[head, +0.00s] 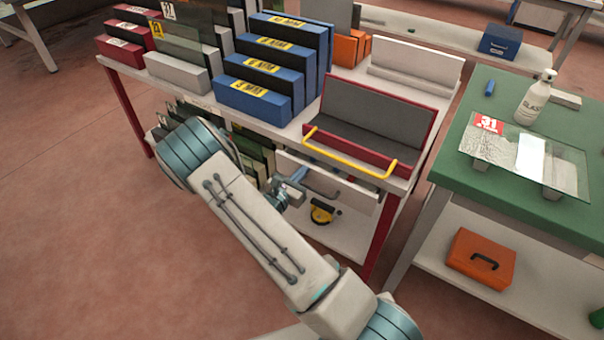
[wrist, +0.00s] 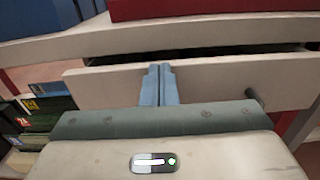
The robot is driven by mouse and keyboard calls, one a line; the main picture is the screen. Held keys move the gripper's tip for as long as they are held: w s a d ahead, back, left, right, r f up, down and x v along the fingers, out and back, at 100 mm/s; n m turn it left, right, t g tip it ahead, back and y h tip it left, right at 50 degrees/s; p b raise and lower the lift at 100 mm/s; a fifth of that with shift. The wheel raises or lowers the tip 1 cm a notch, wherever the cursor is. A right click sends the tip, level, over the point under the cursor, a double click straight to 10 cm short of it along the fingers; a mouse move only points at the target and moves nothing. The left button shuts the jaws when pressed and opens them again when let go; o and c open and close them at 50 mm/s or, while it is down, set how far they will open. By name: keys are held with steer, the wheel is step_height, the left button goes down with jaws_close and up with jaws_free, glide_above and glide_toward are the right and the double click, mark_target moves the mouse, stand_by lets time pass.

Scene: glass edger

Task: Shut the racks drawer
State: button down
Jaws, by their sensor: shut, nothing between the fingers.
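The racks drawer (head: 357,198) is an off-white front panel under the bench top, below the red tray. In the wrist view its front (wrist: 215,82) spans the picture, with a dark gap above its top edge, so it stands somewhat open. The end of a dark bar handle (wrist: 254,97) shows at right; the rest is hidden by my wrist. My gripper (wrist: 160,68) is shut and empty, its blue fingers together in front of the panel's middle. I cannot tell whether they touch it. In the head view my gripper (head: 299,175) is at the drawer's left part.
The red tray (head: 418,122) with a yellow handle (head: 350,155) sits above the drawer. Below is a shelf with a yellow suction cup (head: 322,213). Glass sheets stand left of the drawer. A red bench leg (head: 381,237) and a green table (head: 450,165) are at right.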

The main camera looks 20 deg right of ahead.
steer(key=v, duration=1.3)
steer(key=b+x, duration=0.3)
steer(key=x, duration=0.1)
steer(key=s+d+b+x, duration=0.1)
steer(key=b+x, duration=0.2)
steer(key=x, duration=0.1)
steer(key=b+x, duration=0.3)
steer(key=x, duration=0.2)
steer(key=shift+s+d+b, duration=0.2)
steer(key=shift+s+b, duration=0.15)
steer(key=shift+s, duration=0.05)
